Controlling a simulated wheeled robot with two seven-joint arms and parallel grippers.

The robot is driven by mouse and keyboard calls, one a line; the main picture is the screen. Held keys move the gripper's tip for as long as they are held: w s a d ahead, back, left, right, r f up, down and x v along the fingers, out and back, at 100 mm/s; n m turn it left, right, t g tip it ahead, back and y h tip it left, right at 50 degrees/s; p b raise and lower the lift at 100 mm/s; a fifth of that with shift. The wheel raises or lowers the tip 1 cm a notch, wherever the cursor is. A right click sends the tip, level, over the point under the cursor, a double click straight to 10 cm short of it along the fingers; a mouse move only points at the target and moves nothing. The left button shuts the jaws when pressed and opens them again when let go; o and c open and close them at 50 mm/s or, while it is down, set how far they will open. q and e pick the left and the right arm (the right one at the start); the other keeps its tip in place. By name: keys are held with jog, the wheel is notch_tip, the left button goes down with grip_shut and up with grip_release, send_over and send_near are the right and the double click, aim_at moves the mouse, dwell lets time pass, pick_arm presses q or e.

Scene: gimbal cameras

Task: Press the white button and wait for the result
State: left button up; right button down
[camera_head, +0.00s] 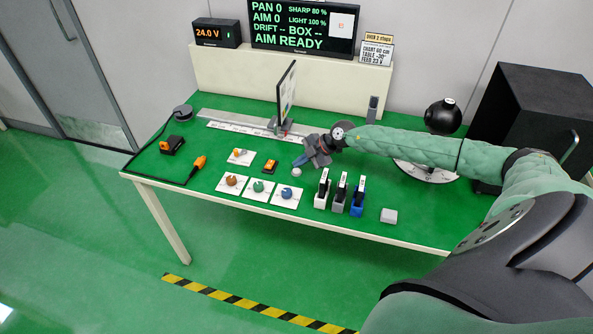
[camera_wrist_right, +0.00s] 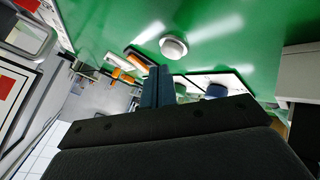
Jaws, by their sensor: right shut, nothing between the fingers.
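The white round button (camera_head: 297,172) sits on the green table, right of the orange rocker switch (camera_head: 269,167). It also shows in the right wrist view (camera_wrist_right: 173,47), just beyond the fingers, uncovered. My right gripper (camera_head: 300,161) is shut and empty, its blue-grey fingers beside the button in the head view; in the right wrist view the fingers (camera_wrist_right: 158,83) appear apart from it. The screen (camera_head: 303,27) reads PAN 0, AIM 0, SHARP 80 %, LIGHT 100 %, DRIFT --, BOX --, AIM READY. My left gripper is not in view.
Several knob plates (camera_head: 258,190) lie in front of the button. Three slider blocks, white (camera_head: 321,200), grey (camera_head: 339,203) and blue (camera_head: 357,206), stand to its right, with a pale block (camera_head: 388,216) beyond. An upright chart panel (camera_head: 286,95) stands behind. The voltage display (camera_head: 216,32) reads 24.0 V.

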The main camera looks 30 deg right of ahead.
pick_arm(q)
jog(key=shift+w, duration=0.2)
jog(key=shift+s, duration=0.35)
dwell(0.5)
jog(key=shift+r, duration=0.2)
pick_arm(e)
jog(key=shift+f, duration=0.3)
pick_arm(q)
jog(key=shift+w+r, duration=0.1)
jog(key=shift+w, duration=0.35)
pick_arm(e)
jog(key=shift+f, duration=0.25)
